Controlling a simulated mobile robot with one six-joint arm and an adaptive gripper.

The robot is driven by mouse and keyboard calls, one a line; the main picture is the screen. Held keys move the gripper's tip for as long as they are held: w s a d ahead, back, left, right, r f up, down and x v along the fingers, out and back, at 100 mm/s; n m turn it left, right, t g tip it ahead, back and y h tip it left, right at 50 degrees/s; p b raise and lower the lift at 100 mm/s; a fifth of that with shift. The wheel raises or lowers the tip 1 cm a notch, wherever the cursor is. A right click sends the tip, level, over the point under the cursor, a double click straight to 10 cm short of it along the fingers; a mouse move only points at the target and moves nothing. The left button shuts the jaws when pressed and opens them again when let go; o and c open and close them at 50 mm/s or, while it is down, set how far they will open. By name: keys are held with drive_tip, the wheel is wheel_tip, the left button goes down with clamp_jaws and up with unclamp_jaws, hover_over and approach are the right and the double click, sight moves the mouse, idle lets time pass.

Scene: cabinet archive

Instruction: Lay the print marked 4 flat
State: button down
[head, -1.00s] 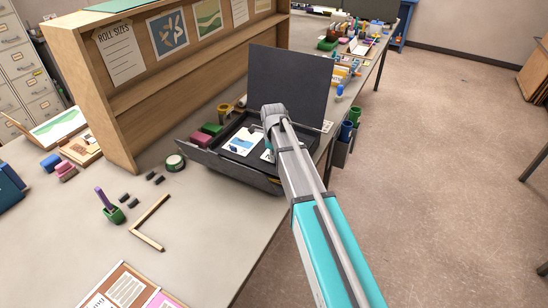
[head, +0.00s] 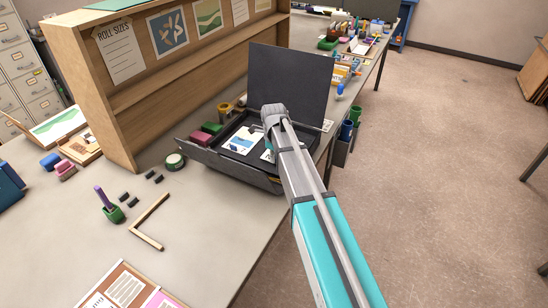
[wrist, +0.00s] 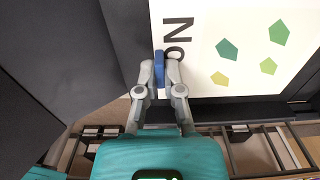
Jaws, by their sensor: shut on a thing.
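An open dark box (head: 235,172) stands on the table with its lid (head: 290,85) raised. Inside lies a white print with a blue picture (head: 240,144); a second white print (head: 266,155) beside it is mostly hidden by my arm. The wrist view shows a white print with green shapes (wrist: 240,45) and the letters "NO" near its left edge; no number is readable. My gripper (wrist: 160,68) is shut on a small blue piece (wrist: 159,66) at that print's left edge. I cannot tell whether the blue piece touches the print.
A tape roll (head: 175,161) and an L-shaped wooden strip (head: 148,222) lie on the table. A wooden shelf (head: 120,130) stands behind. The table's front middle is clear.

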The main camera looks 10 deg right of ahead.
drive_tip(key=shift+f, duration=0.3)
drive_tip(key=c, duration=0.7)
unclamp_jaws()
drive_tip(key=shift+c, duration=0.4)
drive_tip(key=shift+r, duration=0.1)
drive_tip(key=shift+r+p, duration=3.3)
drive_tip(key=shift+r, duration=0.15)
drive_tip(key=shift+s, duration=0.1)
